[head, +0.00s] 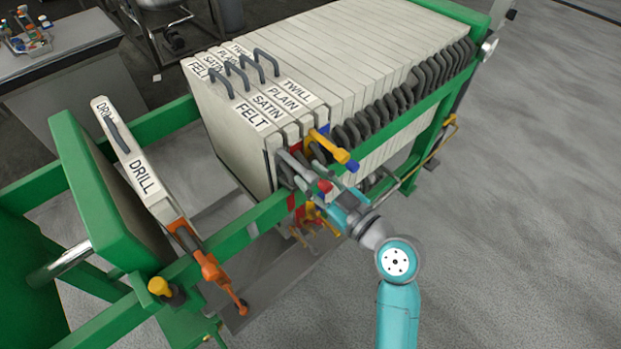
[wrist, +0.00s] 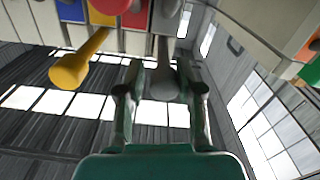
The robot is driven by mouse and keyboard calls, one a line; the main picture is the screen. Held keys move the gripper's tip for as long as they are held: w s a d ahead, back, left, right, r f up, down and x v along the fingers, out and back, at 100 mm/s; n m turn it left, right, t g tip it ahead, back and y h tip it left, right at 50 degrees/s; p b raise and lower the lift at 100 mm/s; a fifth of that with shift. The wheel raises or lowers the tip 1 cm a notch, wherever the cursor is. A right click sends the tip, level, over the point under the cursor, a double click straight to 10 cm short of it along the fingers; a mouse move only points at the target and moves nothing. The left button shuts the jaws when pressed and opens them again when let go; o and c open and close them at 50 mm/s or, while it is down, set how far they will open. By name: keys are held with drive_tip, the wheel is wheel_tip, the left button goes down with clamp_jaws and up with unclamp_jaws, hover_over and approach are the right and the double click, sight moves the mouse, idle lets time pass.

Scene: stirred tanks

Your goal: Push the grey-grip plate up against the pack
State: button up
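The near end of the plate row holds white plates labelled FELT, SATIN, PLAIN and TWILL. The FELT plate (head: 232,140) is nearest the gap, and the grey grip (head: 297,166) juts from its front edge. The grey grip (wrist: 163,84) also shows in the wrist view. My gripper (head: 345,205) is at the rail side beside the grips. In the wrist view, my gripper's fingers (wrist: 160,95) stand apart on both sides of the grey grip, with gaps visible. Contact cannot be told. The pack (head: 370,50) of plain white plates stands behind the labelled plates, which look close together.
A yellow grip (wrist: 82,62) and a red-tipped grip (wrist: 110,5) crowd close to my fingers. The DRILL plate (head: 138,165), with an orange grip (head: 207,265), stands apart at the left by the green end plate (head: 95,190). The green rail (head: 235,232) runs below. Floor at right is clear.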

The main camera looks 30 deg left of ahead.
drive_tip(key=shift+o, duration=1.4)
drive_tip(key=shift+w+d, duration=0.1)
drive_tip(key=shift+w, duration=0.05)
drive_tip(key=v, duration=1.2)
